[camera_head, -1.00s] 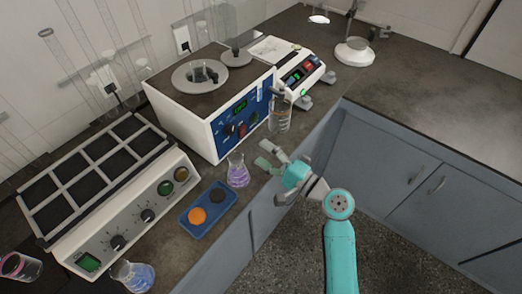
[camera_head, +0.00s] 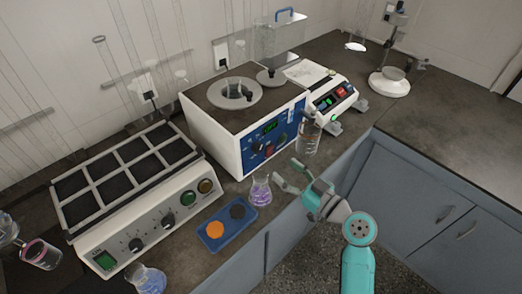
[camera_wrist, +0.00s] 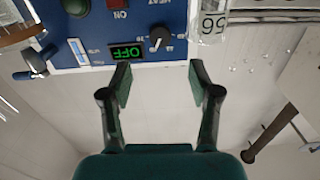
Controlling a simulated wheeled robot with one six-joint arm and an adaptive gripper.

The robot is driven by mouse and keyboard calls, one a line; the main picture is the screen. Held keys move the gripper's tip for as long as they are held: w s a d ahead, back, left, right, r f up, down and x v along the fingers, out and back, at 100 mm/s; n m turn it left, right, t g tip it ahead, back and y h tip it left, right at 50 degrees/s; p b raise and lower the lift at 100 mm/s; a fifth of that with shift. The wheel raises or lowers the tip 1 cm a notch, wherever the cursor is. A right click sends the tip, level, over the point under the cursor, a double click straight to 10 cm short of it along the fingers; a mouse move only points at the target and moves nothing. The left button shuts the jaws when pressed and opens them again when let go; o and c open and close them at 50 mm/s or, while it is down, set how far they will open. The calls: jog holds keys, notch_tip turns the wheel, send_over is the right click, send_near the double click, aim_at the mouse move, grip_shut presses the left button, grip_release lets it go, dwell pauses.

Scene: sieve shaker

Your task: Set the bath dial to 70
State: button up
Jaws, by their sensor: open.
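The bath is a white box (camera_head: 213,133) with a blue front panel and a round opening on top. Its black dial (camera_head: 257,148) sits on the panel below and left of the green display (camera_head: 270,127). In the wrist view the panel shows upside down, with the dial (camera_wrist: 160,38) and its white pointer beside a display (camera_wrist: 127,52) reading OFF. My gripper (camera_head: 287,172) is open and empty, in front of the panel. In the wrist view its fingertips (camera_wrist: 160,78) are apart, with the dial beyond the gap, not touched.
A purple flask (camera_head: 260,191) stands close left of my gripper. A glass beaker (camera_head: 308,138) stands at the panel's right end. A blue tray (camera_head: 226,242) with orange and dark discs lies in front.

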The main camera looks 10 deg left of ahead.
aim_at(260, 150)
jog(key=x, duration=1.1)
jog(key=c, duration=1.2)
